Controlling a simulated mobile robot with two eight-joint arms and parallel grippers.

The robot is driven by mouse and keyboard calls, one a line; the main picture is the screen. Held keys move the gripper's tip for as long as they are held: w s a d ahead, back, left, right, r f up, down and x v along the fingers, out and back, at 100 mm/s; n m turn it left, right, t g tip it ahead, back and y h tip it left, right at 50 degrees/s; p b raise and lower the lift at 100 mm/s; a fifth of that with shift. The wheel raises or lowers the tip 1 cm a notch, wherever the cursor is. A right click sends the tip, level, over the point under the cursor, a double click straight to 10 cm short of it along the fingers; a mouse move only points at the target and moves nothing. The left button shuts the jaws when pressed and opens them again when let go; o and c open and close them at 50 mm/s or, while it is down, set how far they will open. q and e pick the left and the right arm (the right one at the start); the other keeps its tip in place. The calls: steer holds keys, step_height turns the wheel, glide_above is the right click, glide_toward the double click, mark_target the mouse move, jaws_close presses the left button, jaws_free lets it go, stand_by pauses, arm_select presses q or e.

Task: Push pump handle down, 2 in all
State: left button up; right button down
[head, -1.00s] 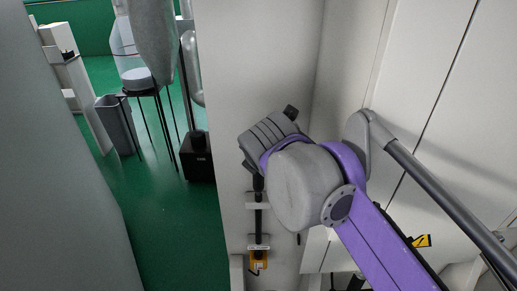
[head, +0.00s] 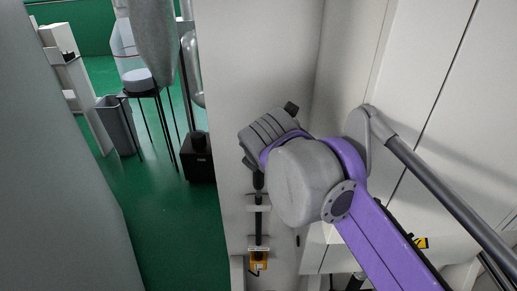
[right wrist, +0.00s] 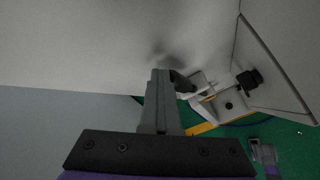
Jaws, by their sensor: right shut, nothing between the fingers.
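What looks like the pump is a slim black upright rod (head: 259,226) in white brackets on the pale wall panel, with an orange-yellow block (head: 258,262) at its foot. Its dark top end (head: 258,181) is just below my right gripper (head: 249,164), which the grey wrist mostly hides. In the right wrist view my shut, empty right gripper (right wrist: 161,76) points away from the camera. A dark end piece (right wrist: 181,82) and a white bracket (right wrist: 205,86) lie just right of the fingertips. I cannot tell whether they touch. My left gripper is not in view.
Pale wall panels (head: 265,60) stand close around my right arm. A grey bar (head: 430,175) slants across at the right. On the left, open green floor (head: 165,235) holds a black box (head: 198,160), a grey bin (head: 116,125) and a thin-legged stool (head: 150,92).

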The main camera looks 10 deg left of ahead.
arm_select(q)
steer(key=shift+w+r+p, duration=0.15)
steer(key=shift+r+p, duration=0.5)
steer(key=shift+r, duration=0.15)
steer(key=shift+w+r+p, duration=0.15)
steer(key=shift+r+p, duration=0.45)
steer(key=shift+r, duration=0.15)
arm_select(e)
steer(key=shift+w+r, duration=0.1)
steer(key=shift+r, duration=1.7)
steer(key=shift+r+p, duration=0.35)
steer(key=shift+r, duration=0.1)
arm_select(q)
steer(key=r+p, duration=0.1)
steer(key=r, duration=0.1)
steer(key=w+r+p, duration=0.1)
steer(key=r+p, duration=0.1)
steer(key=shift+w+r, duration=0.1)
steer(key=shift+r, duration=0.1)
arm_select(e)
step_height(320, 180, up, 4)
steer(key=shift+r, duration=0.1)
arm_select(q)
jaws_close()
